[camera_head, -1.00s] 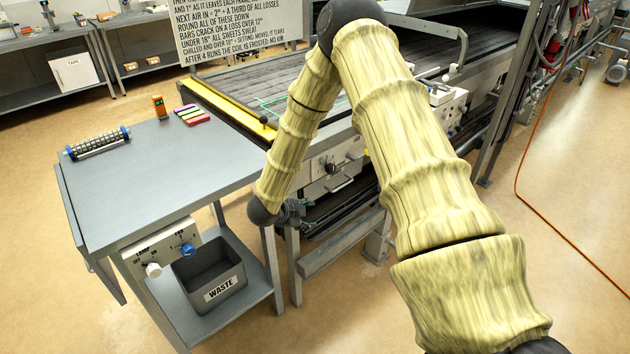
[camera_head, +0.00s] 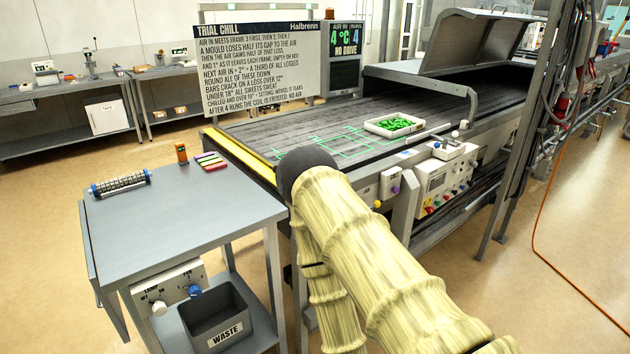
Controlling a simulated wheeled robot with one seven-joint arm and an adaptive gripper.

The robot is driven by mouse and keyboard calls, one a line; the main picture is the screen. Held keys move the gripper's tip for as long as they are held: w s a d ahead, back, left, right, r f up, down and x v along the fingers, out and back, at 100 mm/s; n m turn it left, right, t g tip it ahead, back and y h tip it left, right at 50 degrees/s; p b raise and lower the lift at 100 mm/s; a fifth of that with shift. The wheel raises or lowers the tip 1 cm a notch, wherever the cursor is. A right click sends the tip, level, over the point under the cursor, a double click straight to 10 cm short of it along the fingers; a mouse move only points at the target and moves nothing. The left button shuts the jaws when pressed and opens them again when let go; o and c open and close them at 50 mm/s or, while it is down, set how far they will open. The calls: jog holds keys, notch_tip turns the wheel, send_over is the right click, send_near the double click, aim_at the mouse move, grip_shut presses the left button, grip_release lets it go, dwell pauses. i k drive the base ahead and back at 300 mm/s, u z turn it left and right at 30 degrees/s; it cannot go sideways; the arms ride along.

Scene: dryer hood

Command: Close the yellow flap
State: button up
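The yellow flap (camera_head: 238,154) is a long narrow yellow strip along the near left end of the dark belt bed (camera_head: 345,138). Its near end runs behind my arm's dark elbow joint and is hidden. I cannot tell from this angle whether it stands open or shut. My arm in its pale yellow sleeve fills the lower middle of the view. Its forearm runs down out of the bottom edge, so my gripper is not in view.
A grey side table (camera_head: 180,215) stands left of the bed, with a roller (camera_head: 120,184), an orange device (camera_head: 181,152) and coloured bars (camera_head: 210,161). A white tray of green pieces (camera_head: 394,125) lies on the bed. A grey hood (camera_head: 470,42) is raised behind. Floor is clear at left.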

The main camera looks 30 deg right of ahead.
aim_at(269, 175)
jog(key=z, duration=0.3)
jog(key=k, duration=0.4)
jog(key=z, duration=1.05)
jog(key=i, duration=1.35)
jog(key=u, duration=0.55)
